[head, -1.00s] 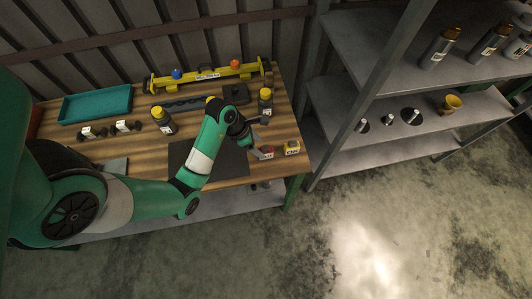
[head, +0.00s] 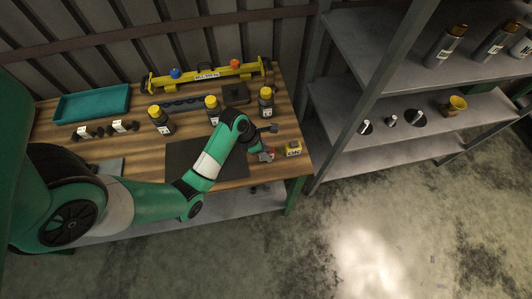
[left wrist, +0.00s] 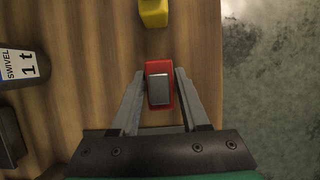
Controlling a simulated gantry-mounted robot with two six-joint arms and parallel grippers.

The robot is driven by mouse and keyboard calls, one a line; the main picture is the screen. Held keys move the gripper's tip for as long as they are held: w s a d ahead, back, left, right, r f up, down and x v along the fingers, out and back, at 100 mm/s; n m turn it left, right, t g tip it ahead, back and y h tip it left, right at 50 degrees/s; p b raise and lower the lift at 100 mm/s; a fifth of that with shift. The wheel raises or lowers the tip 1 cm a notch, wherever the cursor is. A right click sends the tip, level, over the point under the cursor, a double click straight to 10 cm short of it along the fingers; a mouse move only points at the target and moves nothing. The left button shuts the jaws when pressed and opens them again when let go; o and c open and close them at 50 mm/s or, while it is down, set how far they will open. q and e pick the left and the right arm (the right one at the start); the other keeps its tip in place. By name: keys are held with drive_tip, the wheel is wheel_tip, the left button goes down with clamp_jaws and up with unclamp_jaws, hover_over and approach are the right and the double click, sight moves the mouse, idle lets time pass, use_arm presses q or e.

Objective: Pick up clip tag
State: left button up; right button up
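The task's clip tag appears to be the small red piece with a grey block on top (left wrist: 159,86), lying on the wooden table in the left wrist view. In the head view the red piece (head: 268,156) is near the table's front right corner, partly hidden by my gripper. My left gripper (left wrist: 160,75) is open, with one finger on each side of the red piece. Narrow gaps seem to show between fingers and piece; whether the fingers are down at its height I cannot tell. My right gripper is not in view.
A yellow box-like item (head: 293,148) lies just right of the red piece. Several dark bottles with yellow caps, one of them (head: 266,102) nearby, stand behind. A yellow beam (head: 207,75) and a teal tray (head: 92,104) are at the back. A dark mat (head: 190,155) lies left.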

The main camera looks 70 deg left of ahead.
use_arm(q)
clamp_jaws()
